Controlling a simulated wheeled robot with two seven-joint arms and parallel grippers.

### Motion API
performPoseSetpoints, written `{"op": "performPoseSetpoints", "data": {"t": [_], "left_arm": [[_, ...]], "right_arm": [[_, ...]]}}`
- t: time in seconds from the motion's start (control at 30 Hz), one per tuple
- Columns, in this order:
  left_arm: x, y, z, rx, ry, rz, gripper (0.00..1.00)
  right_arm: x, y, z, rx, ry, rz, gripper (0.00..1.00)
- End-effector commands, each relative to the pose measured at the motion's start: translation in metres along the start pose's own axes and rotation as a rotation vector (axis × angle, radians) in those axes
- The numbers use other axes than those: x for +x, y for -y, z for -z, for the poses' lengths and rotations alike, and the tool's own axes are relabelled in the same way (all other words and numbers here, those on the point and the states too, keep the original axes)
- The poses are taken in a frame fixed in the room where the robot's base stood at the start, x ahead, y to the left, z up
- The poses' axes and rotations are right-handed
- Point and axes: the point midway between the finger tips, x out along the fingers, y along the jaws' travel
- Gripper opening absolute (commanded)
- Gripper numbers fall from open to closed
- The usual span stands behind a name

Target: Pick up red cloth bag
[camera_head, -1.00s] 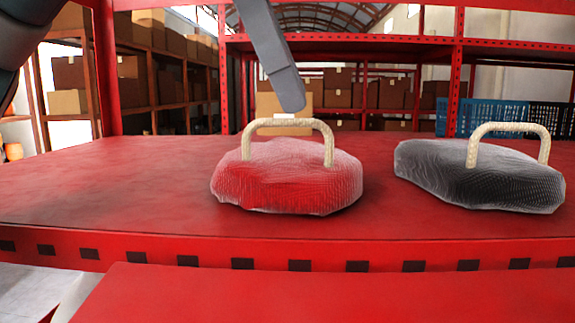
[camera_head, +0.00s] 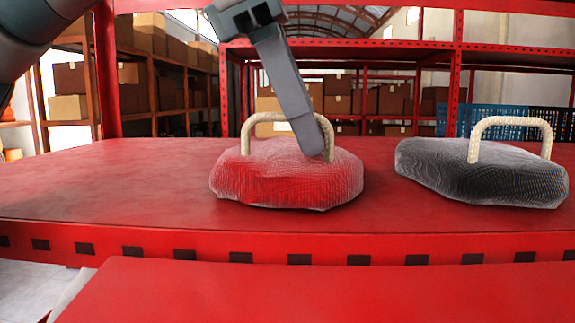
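The red cloth bag (camera_head: 270,180) lies on the red shelf (camera_head: 120,190) near the middle of the head view, with a beige rope handle (camera_head: 246,135) arching over its top. My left gripper (camera_head: 312,148) reaches down from above, and its grey finger overlaps the right part of the handle and the bag's top. Only one finger shows clearly, so I cannot tell whether it is open or whether it touches the handle. My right gripper is not in view.
A black cloth bag (camera_head: 480,172) with a similar handle lies to the right on the same shelf. Blue crates (camera_head: 490,118) stand behind it. A red ledge (camera_head: 330,290) crosses the front. The shelf's left side is clear.

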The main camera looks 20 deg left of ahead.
Motion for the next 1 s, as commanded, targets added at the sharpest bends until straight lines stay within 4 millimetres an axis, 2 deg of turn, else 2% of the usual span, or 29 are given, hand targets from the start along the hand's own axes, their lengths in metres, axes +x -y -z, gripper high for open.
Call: {"op": "performPoseSetpoints", "data": {"t": [0.17, 0.3, 0.77, 1.0], "left_arm": [[0.000, 0.000, 0.000, 0.000, 0.000, 0.000, 0.30], [0.000, 0.000, 0.000, 0.000, 0.000, 0.000, 0.00], [-0.001, 0.000, -0.001, 0.000, 0.001, 0.000, 0.00], [-0.011, -0.003, -0.006, 0.000, 0.001, -0.001, 0.00]], "right_arm": [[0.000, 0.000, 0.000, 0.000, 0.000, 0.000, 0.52], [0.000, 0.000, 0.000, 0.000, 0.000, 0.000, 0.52], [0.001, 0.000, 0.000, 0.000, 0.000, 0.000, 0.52], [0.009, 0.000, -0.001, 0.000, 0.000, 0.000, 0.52]]}}
